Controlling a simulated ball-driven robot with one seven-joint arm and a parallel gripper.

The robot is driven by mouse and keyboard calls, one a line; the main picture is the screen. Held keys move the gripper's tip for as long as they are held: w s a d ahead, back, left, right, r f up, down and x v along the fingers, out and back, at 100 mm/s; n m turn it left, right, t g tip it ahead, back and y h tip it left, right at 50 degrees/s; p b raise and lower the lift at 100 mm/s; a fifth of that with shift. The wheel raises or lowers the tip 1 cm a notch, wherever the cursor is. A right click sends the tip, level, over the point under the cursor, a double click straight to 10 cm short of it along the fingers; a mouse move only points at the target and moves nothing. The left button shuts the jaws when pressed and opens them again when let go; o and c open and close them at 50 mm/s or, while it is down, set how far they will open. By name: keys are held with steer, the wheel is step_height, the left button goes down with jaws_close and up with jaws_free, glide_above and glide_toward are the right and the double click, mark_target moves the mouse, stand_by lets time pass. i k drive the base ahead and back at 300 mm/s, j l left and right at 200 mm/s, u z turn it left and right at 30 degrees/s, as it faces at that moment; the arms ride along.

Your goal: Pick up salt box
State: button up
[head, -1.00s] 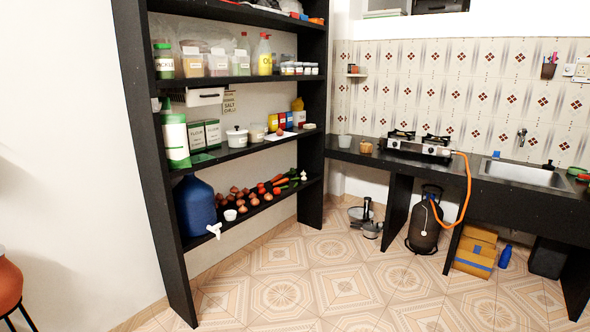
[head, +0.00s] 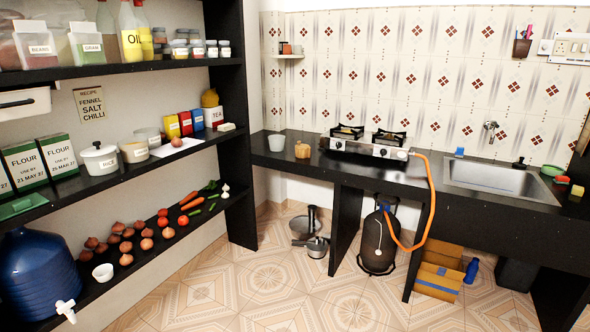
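No box with a readable salt label shows. Three small boxes with white labels stand side by side on the middle shelf: a yellow box (head: 172,127), a red box (head: 185,123) and a blue box (head: 198,119). Their labels are too small to read, so I cannot tell whether one is the salt box. A recipe note (head: 90,105) on the wall behind the shelf lists fennel, salt and chilli. My gripper is not in view.
The black shelf unit's upright (head: 229,150) stands at the right end of the shelves. A pot (head: 101,158), a RICE container (head: 134,150) and vegetables share the shelves. The stove (head: 367,142) and sink (head: 500,178) are on the counter. Tiled floor (head: 270,290) is open ahead.

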mark_target(307, 153)
steer(key=i, duration=2.15)
